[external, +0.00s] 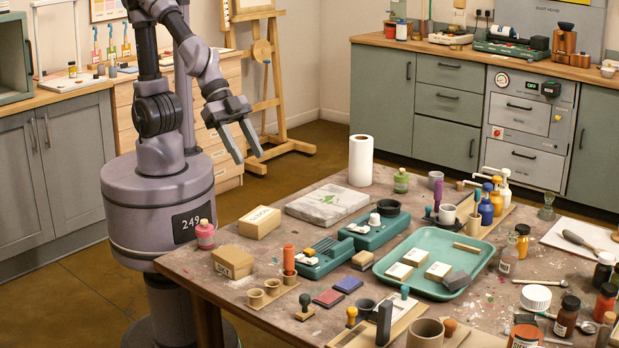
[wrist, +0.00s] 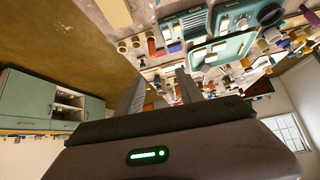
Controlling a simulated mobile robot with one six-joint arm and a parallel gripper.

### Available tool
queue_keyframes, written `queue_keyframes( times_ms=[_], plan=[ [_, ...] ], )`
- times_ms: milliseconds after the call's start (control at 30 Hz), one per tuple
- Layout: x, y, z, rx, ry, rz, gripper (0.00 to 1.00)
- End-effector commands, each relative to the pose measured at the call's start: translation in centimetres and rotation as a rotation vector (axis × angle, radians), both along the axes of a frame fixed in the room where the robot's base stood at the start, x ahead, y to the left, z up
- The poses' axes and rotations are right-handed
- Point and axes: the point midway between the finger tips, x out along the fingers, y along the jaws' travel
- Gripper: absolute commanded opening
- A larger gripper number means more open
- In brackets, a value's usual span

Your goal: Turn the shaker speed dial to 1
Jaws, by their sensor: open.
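A teal bench device (external: 372,238) with a black round cup on top and a small white knob (external: 374,219) stands on the table behind the green tray; it looks like the shaker. It also shows at the top of the wrist view (wrist: 228,29), with a pale round dial beside the dark cup. The number the dial points to is too small to read. My gripper (external: 249,157) is open and empty, in the air beyond the table's back left edge, well apart from the device. Its two fingers show in the wrist view (wrist: 160,78).
A second, flatter teal device (external: 322,262) stands left of the shaker. A stone slab (external: 327,204), paper roll (external: 361,160), green bottle (external: 401,180) and teal tray (external: 418,286) surround them. Stamps, jars and ink pads crowd the table's front.

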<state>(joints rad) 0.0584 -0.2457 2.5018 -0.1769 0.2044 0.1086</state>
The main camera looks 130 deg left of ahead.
Motion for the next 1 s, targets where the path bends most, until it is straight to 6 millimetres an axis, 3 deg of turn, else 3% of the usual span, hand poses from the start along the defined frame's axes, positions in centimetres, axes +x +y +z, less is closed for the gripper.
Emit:
queue_keyframes(
  times_ms=[33,100,200,300,400,567,667,1000],
  plan=[
    [3.2,-0.3,-0.9,-0.06,-0.023,0.081,0.44],
    [7.4,0.7,-3.4,-0.118,-0.101,0.246,0.44],
    [10.3,4.6,-7.7,-0.099,-0.215,0.496,0.44],
    [9.7,9.1,-11.1,-0.002,-0.321,0.692,0.44],
    [7.9,12.2,-12.8,0.097,-0.403,0.809,0.44],
    [6.9,14.2,-13.7,0.159,-0.456,0.87,0.44],
    [8.1,15.6,-14.7,0.158,-0.459,0.875,0.44],
    [14.7,22.0,-18.6,0.156,-0.459,0.871,0.44]
  ],
)
